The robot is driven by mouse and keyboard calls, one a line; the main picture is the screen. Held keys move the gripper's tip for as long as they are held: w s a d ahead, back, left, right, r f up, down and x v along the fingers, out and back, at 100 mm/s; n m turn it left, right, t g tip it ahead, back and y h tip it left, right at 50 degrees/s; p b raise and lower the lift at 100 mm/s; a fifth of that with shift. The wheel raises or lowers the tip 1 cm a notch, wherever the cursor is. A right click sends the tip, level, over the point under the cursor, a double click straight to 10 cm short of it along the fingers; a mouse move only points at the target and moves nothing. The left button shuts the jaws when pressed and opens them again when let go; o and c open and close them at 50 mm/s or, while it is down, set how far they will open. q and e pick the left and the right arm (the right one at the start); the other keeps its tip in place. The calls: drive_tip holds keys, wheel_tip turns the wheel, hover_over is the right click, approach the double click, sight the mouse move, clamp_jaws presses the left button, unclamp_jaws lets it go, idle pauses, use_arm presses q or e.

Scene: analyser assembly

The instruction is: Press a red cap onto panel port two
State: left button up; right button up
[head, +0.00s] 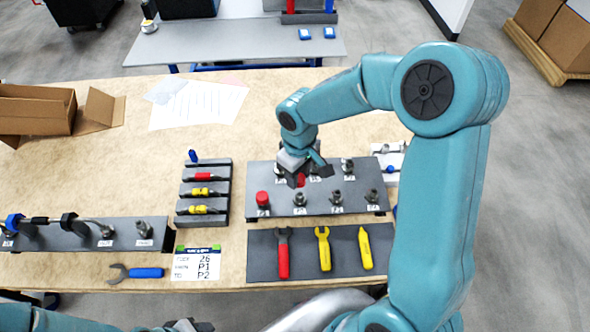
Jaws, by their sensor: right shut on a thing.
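The dark grey panel (365,208) stands on the wooden table, with two rows of metal ports and small white labels too small to read surely. A red cap (263,198) sits on the front row's leftmost port. My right gripper (304,178) points down over the panel, shut on a second red cap (301,181). This cap shows between the fingers, behind the front row's second port (300,198); I cannot tell whether it touches a port. The gripper hides part of the back row. My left gripper (188,326) barely shows at the bottom edge, its fingers cut off.
A tool mat (300,263) with red and yellow tools lies in front of the panel. A dark rack (222,210) stands left of it, then a fixture with a cable (80,237). A card (195,266), a blue wrench (146,272) and an open carton (35,110) lie around.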

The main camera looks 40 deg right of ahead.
drive_tip(key=shift+s+d+f, duration=0.25)
drive_tip(key=shift+f, duration=0.05)
drive_tip(key=shift+w+a+f+b, duration=0.1)
drive_tip(key=shift+a+f+b, duration=0.05)
drive_tip(key=shift+f+b, duration=1.05)
drive_tip(key=shift+f, duration=0.3)
drive_tip(key=shift+f+b, duration=0.8)
drive_tip(key=shift+f, duration=0.15)
drive_tip(key=shift+f+b, duration=0.15)
drive_tip(key=shift+b, duration=0.4)
